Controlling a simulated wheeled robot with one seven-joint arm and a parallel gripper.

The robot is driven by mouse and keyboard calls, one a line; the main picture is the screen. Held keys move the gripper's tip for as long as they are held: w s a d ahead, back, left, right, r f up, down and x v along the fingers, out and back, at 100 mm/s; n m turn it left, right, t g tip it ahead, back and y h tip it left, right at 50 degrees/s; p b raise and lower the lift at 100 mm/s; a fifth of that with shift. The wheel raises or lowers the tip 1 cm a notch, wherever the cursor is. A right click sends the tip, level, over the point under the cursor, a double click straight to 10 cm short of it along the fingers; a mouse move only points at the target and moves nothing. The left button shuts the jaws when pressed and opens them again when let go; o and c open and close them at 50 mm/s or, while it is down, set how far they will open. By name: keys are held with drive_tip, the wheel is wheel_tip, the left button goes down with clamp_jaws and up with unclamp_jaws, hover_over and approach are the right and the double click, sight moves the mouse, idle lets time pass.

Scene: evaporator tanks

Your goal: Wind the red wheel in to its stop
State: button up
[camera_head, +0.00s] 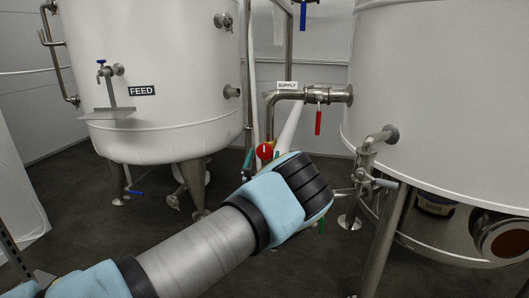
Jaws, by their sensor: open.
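A small round red part (265,151) with a pale mark shows just above and behind my gripper, near the middle of the view. It may be the red wheel, but its lower part is covered and I cannot tell its full shape. My gripper (303,186), light blue with a black ridged part, is in front of the pipework below the SUPPLY label. It is open. Its fingertips are hidden behind its own body, and I cannot tell whether it touches anything.
A white FEED tank (165,60) stands on legs at left. A larger white tank (440,90) fills the right. Between them runs the SUPPLY pipe (287,96) with a red lever handle (318,122). Pipework and a tank leg (386,240) stand right of my gripper. Dark floor (130,240) is open at lower left.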

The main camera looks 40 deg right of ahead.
sight(264, 152)
drive_tip(key=shift+x, duration=1.55)
drive_tip(key=c, duration=1.2)
